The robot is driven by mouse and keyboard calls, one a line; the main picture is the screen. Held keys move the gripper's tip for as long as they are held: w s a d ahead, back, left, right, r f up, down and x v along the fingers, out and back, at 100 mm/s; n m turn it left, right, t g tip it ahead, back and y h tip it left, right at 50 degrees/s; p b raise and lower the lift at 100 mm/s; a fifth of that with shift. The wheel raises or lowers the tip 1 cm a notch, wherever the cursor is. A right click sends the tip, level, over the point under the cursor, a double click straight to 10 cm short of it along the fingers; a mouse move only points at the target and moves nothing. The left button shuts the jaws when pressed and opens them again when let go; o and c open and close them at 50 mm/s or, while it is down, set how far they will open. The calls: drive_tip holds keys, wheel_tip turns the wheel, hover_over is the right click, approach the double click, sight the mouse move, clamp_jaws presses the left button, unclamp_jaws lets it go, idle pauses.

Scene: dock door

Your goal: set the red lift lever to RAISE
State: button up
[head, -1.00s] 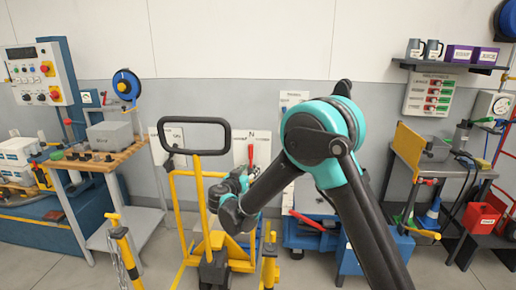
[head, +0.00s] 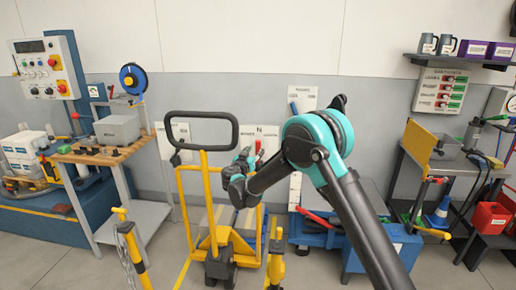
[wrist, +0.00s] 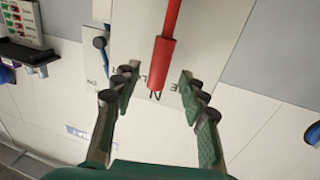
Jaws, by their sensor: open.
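The red lever (head: 258,147) stands roughly upright on a white wall panel (head: 268,131) marked N, behind the yellow pallet truck. In the wrist view its red handle (wrist: 163,62) comes down from the top edge, its free end close to the N. My gripper (wrist: 158,88) is open, one finger on each side of the handle's end, with a gap on both sides; I see no contact. In the head view my gripper (head: 243,160) is just left of the lever, partly hidden by its own wrist. Other panel lettering is too small or cut off to read.
The yellow pallet truck (head: 204,190) with a black loop handle stands in front of the panel. A blue-handled lever (head: 293,107) is on another panel to the right. Yellow posts (head: 276,255) stand in front. A workbench (head: 110,155) is at left.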

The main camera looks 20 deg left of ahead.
sight(257, 148)
drive_tip(key=shift+w, duration=2.3)
clamp_jaws()
